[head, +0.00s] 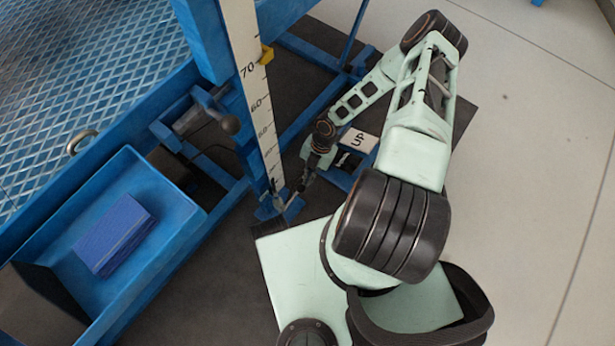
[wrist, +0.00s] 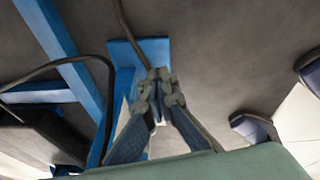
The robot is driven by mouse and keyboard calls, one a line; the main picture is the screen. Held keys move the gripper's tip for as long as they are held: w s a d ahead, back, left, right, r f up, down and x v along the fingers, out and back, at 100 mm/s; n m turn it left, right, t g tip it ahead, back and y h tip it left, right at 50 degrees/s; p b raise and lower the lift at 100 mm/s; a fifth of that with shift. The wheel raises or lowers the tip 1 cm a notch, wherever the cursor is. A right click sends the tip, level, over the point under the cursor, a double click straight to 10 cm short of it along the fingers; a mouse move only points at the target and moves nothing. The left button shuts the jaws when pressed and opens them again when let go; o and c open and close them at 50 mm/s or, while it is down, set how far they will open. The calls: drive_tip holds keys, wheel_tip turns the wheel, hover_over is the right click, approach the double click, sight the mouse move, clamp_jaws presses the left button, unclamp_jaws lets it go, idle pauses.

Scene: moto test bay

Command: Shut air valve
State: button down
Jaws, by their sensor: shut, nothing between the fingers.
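I cannot clearly make out the air valve in either view. A dark lever with a round knob (head: 228,123) sticks out from the blue frame left of the measuring post; I cannot tell if it is the valve. My gripper (head: 291,201) is low down beside the foot of the post, its fingers pointing down and left. In the wrist view my gripper (wrist: 158,78) has its fingertips together, with nothing seen held. They appear in front of the blue foot plate (wrist: 152,52), where a dark hose (wrist: 128,25) runs close by. Contact cannot be told.
The white measuring post (head: 257,90) stands left of my arm. A pedal marked UP (head: 358,140) is behind my gripper. A blue tray (head: 150,180) holding a blue block (head: 115,234) is at left, by the blue lift table (head: 75,85). The floor at right (head: 540,150) is clear.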

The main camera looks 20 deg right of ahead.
drive_tip(key=shift+f, duration=0.35)
